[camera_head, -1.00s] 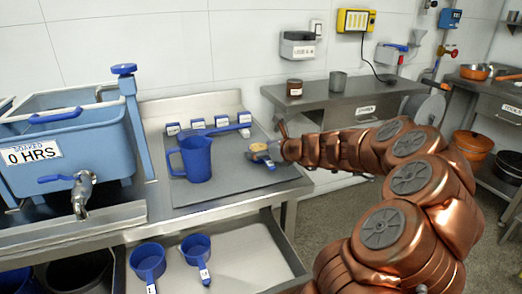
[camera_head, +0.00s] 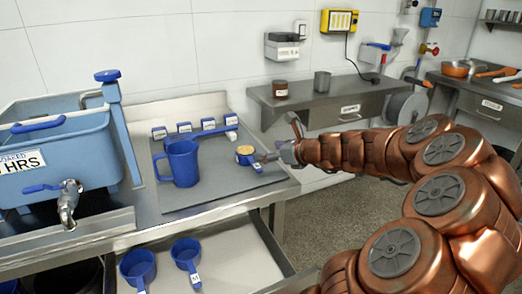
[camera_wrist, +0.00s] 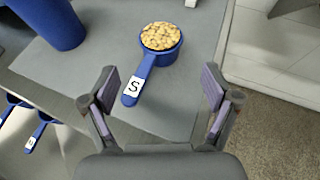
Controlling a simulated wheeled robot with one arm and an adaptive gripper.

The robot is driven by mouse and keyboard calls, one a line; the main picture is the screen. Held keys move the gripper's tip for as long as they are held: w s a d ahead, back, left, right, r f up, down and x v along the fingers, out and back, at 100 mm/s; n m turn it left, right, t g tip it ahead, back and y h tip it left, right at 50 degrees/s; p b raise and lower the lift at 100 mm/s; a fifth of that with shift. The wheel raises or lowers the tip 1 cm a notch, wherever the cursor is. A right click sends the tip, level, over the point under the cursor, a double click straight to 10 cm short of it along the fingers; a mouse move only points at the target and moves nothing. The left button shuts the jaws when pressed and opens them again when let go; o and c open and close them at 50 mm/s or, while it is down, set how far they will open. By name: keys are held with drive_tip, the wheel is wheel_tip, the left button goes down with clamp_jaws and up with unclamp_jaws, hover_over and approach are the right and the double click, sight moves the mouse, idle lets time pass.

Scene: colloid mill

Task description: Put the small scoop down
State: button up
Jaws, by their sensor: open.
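The small scoop (camera_wrist: 152,57) is blue, has an "S" label on its handle, and is full of pale beans or grains. It sits upright on the grey mat (camera_head: 225,190), near the mat's right side; the scoop also shows in the head view (camera_head: 246,161). My gripper (camera_wrist: 161,85) is open and empty. In the wrist view the scoop's handle points back toward the space between the fingers, nearer the left finger, and touches neither. In the head view my gripper (camera_head: 272,157) is just right of the scoop.
A blue jug (camera_head: 182,163) stands left of the scoop on the mat. Two larger blue scoops (camera_head: 187,256) lie in the open drawer below. A blue tank with a tap (camera_head: 68,200) stands at left.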

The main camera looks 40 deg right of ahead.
drive_tip(key=shift+v, duration=1.05)
drive_tip(key=shift+a, duration=0.1)
